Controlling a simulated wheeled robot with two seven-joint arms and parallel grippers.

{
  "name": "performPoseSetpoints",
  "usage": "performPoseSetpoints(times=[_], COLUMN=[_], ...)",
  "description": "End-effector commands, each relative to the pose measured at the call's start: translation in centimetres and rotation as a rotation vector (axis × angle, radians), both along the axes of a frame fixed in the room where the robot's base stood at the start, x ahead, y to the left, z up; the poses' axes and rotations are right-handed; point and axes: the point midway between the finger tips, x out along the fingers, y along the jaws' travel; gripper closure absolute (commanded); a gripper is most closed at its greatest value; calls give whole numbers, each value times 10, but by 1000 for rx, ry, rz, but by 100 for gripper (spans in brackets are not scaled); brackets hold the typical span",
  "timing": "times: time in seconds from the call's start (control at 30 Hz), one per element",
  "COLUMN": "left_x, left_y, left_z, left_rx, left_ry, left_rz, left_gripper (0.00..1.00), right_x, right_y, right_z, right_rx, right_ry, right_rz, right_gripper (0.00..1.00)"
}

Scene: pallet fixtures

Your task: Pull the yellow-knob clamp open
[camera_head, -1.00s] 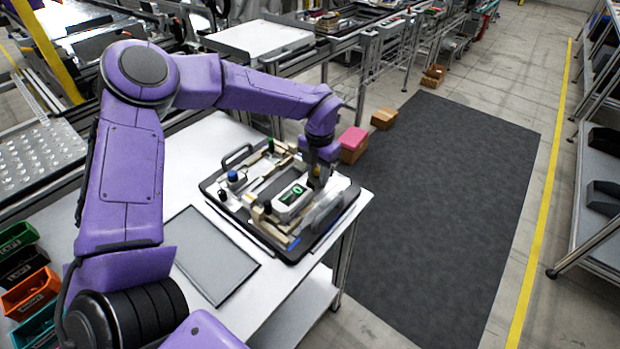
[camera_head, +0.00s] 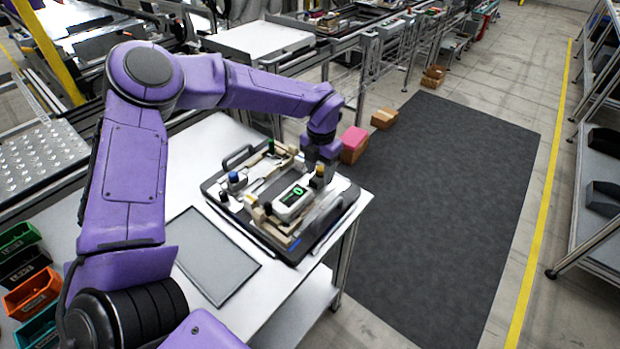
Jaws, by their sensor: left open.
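The pallet fixture (camera_head: 228,204) lies on the white table, with several clamps around a white device (camera_head: 291,203) that has a lit green display. A yellow knob (camera_head: 320,171) shows at the fixture's right side, just below my left gripper (camera_head: 318,166). My left gripper is open and points down at the yellow knob; whether its fingers touch the knob I cannot tell. A blue knob (camera_head: 233,177) and a green knob (camera_head: 270,145) stand on other clamps of the fixture. My right gripper is not in view.
A grey flat panel (camera_head: 212,256) lies on the table left of the fixture. Coloured bins (camera_head: 32,293) stand at the far left. A pink box (camera_head: 353,138) and cardboard boxes (camera_head: 384,118) are beyond the table. The dark floor mat on the right is clear.

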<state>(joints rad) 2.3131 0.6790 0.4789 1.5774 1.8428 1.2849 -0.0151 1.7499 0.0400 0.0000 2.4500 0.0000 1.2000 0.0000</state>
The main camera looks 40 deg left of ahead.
Motion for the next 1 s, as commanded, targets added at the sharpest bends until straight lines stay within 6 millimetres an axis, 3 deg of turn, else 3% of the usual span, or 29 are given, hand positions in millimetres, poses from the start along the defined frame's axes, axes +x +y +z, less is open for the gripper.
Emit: performPoseSetpoints(times=[0.1,0.7,1.0], left_x=[0,0,0], left_y=[0,0,0], left_z=[17,73,73], left_rx=[0,0,0], left_ry=[-1,-1,0], left_rz=[0,0,0], left_gripper=[51,51,51], right_x=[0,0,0], right_y=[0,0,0], right_z=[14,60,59], right_rx=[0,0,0], right_ry=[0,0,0], right_rz=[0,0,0], right_gripper=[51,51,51])
